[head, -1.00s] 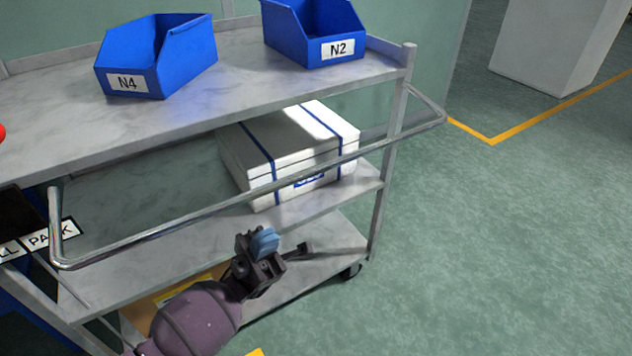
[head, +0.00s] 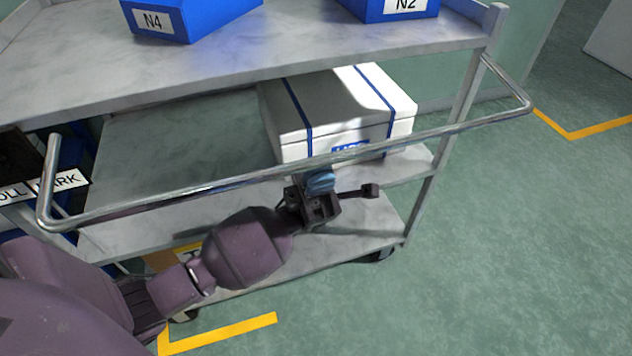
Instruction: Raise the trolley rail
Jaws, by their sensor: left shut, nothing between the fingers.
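The trolley rail (head: 225,183) is a bent silver tube. It runs across the front of the grey trolley, from a left bend beside the upper shelf to a right bend past the right post. It hangs at about the height between the upper and middle shelves. My left gripper (head: 321,183) is shut and empty, with its blue fingertips just below the middle of the rail. The fingertips overlap the rail's lower edge in the picture; I cannot tell whether they touch it. My right gripper is not in view.
The trolley's upper shelf (head: 330,45) holds blue bins N4 (head: 185,20) and N2 (head: 390,8). A white box (head: 340,112) with blue straps sits on the middle shelf behind the rail. Yellow floor lines (head: 230,330) lie in front. Green floor is free on the right.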

